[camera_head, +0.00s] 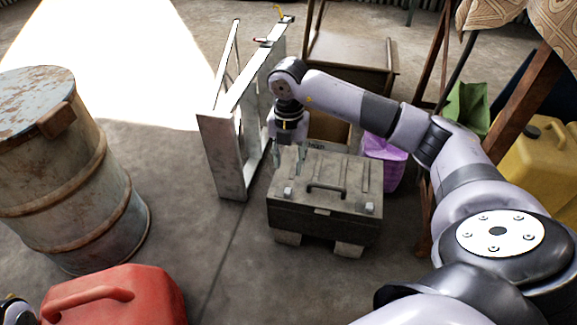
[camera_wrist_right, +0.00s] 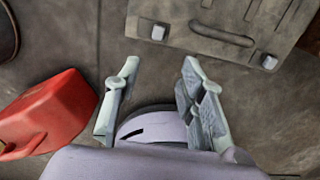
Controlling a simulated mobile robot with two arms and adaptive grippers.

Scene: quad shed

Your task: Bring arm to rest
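My right gripper (camera_head: 289,160) points down at the far left edge of the dark grey toolbox (camera_head: 325,216) in the head view. In the right wrist view, the right gripper (camera_wrist_right: 160,70) has its two fingers apart with only bare floor between them. The toolbox (camera_wrist_right: 222,22) shows at the top there, beyond the fingertips. I cannot tell whether the gripper touches it. The right arm reaches out from the lower right and bends down at the wrist. A small part of what looks like my left arm shows at the bottom left corner; its gripper is not visible.
A rusty barrel (camera_head: 68,185) stands at left, with a red jerry can (camera_head: 115,298) in front. A metal frame (camera_head: 220,155) stands left of the gripper. A wooden cabinet (camera_head: 350,55) is behind. A purple container (camera_head: 383,165) and yellow jerry can (camera_head: 535,170) are at right.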

